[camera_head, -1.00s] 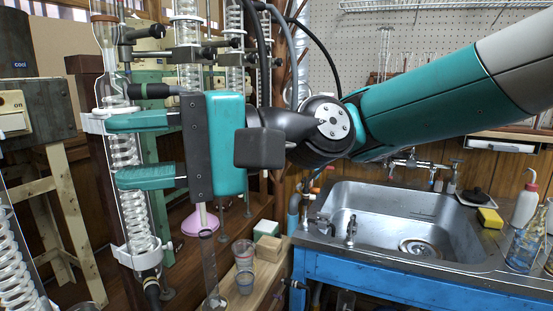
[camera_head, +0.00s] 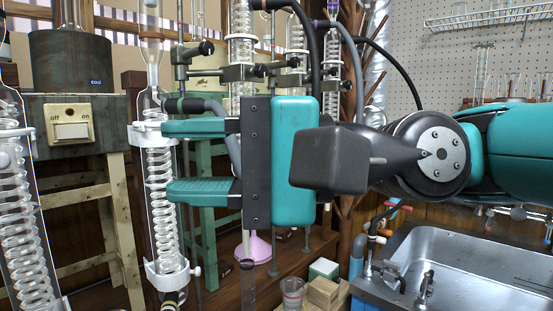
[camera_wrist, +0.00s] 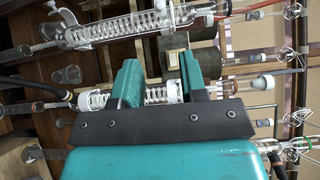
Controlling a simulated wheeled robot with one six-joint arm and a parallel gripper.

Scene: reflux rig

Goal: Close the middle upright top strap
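An upright glass coil condenser (camera_head: 161,195) stands left of centre in the head view. Its white top strap (camera_head: 146,133) sits near the upper end of the coil, and a white lower strap (camera_head: 167,273) holds the bottom. My gripper (camera_head: 172,158) is open, its teal fingers one above the other, with the tips at the condenser's right side. The upper finger is level with the top strap and partly covers it. In the wrist view, the fingers (camera_wrist: 158,78) lie apart across the condenser, with a white strap (camera_wrist: 163,93) between them. I cannot tell whether the strap is shut or whether a finger touches it.
Another coil condenser (camera_head: 27,225) stands at the left edge, and more stand behind. An off/on switch box (camera_head: 70,122) is behind at left. A pink funnel (camera_head: 253,248) is below my gripper. A metal sink (camera_head: 470,265) is at the right.

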